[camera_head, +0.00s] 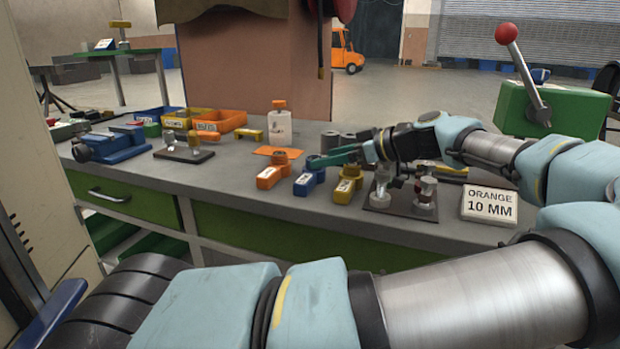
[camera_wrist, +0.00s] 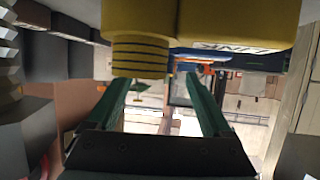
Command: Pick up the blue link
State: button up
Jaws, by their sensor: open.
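The blue link (camera_head: 307,184) stands on the grey bench, between an orange link (camera_head: 270,176) and a yellow link (camera_head: 347,187). My gripper (camera_head: 320,160), with green fingers, comes in from the right at the height of the blue link's top. Its fingertips overlap that top in the head view, and I cannot tell whether they touch it. In the wrist view my gripper (camera_wrist: 157,82) has its fingers apart. The yellow link (camera_wrist: 225,22) fills the top of that view, and a dark blue part (camera_wrist: 262,60), apparently the blue link, shows partly behind it.
A dark fixture plate (camera_head: 400,205) with metal posts sits under my wrist, next to a sign reading ORANGE 10 MM (camera_head: 489,205). A blue vise (camera_head: 110,145) and bins stand left. The bench front edge is clear.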

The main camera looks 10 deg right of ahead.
aim_at(314, 158)
jog(key=shift+p+x, duration=0.55)
jog(key=shift+x, duration=1.75)
grip_shut()
